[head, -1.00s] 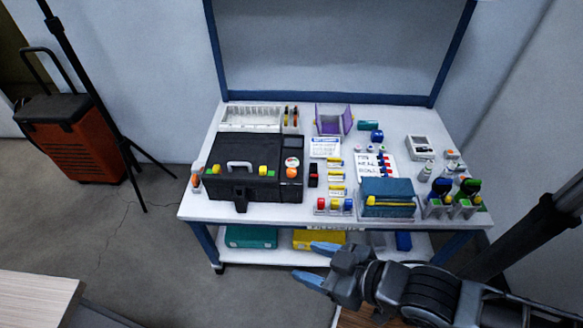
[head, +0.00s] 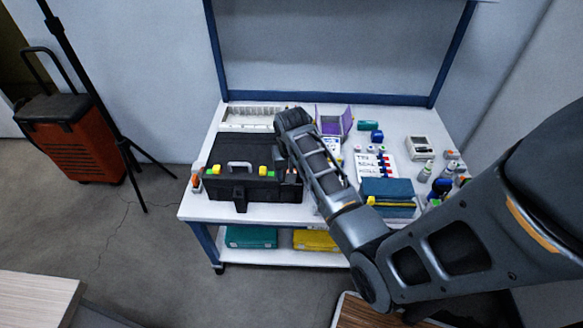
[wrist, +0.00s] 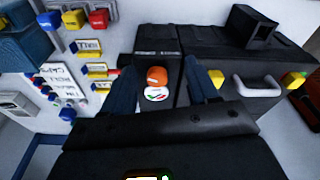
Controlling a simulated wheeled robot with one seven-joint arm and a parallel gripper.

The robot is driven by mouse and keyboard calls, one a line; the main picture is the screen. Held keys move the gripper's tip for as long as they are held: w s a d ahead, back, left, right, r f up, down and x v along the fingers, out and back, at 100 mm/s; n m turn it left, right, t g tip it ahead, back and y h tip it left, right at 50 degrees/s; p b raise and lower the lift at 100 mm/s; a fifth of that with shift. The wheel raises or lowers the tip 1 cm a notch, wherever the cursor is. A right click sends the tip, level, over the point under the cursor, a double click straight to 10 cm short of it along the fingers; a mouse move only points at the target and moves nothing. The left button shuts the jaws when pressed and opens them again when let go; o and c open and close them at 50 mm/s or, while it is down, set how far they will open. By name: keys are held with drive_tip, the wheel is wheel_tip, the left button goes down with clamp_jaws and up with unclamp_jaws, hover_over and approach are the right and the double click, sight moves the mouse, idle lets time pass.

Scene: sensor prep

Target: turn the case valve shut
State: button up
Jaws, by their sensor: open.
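The black case (head: 220,182) stands on the left part of the white workbench. In the wrist view, the orange valve knob (wrist: 156,74) sits on the case's narrow side section (wrist: 158,47). A round white dial with red and green marks (wrist: 156,95) lies right beside the knob. My gripper (wrist: 160,68) is open above this section, pointing down, with one finger on each side of the knob and dial. I cannot tell how high the fingertips are above it. In the head view my arm hides most of the knob and dial.
The case's handle (wrist: 258,86) and yellow latches (head: 263,170) are close to my gripper. Yellow labelled blocks and coloured-cap items (wrist: 73,18) stand on the other side. A teal box (head: 388,187) and a purple open box (head: 334,121) are also on the bench.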

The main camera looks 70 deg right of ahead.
drive_tip(key=shift+m+g+y, duration=0.5)
drive_tip(key=shift+m+y, duration=0.3)
drive_tip(key=d+r, duration=0.2)
drive_tip(key=w+d+r, duration=0.1)
drive_tip(key=d+r, duration=0.1)
drive_tip(key=shift+w+d+r, duration=0.15)
drive_tip(key=shift+f, duration=3.85)
drive_tip(key=shift+c, duration=0.2)
drive_tip(key=c, duration=1)
